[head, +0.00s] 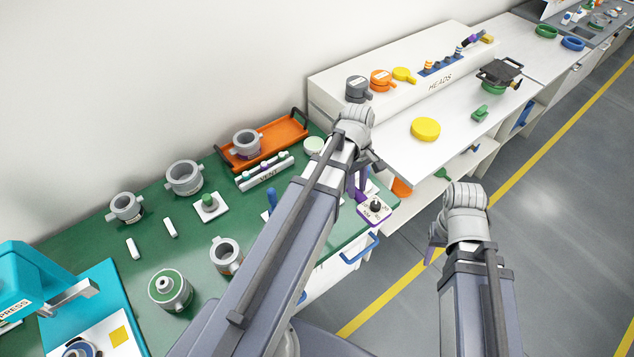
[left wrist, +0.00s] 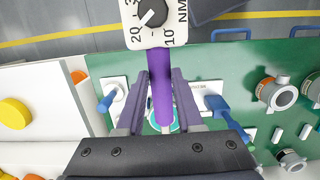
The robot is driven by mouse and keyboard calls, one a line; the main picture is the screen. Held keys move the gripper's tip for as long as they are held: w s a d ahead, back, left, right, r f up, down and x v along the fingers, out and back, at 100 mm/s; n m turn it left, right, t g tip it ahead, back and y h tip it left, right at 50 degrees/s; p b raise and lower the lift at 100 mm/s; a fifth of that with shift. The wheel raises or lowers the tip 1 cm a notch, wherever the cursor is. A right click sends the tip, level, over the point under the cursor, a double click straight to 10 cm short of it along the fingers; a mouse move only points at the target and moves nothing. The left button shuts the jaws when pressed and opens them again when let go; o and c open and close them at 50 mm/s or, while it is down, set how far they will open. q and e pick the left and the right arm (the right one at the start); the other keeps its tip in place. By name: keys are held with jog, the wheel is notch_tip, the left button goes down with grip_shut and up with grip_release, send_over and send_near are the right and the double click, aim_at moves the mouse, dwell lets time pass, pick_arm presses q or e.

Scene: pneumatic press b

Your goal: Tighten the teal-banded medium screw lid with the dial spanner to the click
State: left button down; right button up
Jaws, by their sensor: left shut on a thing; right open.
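My left gripper (head: 358,186) is shut on the purple handle of the dial spanner. The spanner's white dial head (head: 374,209) with a black knob is near the green bench's right edge. In the left wrist view, the purple handle (left wrist: 161,95) runs between the fingers, and the dial head shows numbers and "NM". A teal ring (left wrist: 174,127) shows partly behind the handle there; I cannot tell whether it belongs to the teal-banded lid. A grey vessel with a green-ringed top (head: 170,290) stands at the front left of the bench. My right gripper (head: 433,246) is open and empty over the floor.
Several grey open vessels, one (head: 184,177) at the back, stand on the green bench. An orange tray (head: 265,143) holds another. A teal press (head: 28,285) is at the left. A white bench (head: 445,150) with a yellow disc (head: 425,129) is at the right.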

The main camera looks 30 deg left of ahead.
aim_at(366, 199)
pick_arm(q)
jog(key=shift+s+d+r+p, duration=0.35)
jog(key=shift+d+r+p, duration=0.15)
jog(key=shift+d, duration=0.3)
jog(key=shift+s+d+r+p, duration=0.4)
jog(key=shift+d+r, duration=0.15)
jog(key=shift+d, duration=0.25)
jog(key=shift+w+f, duration=0.1)
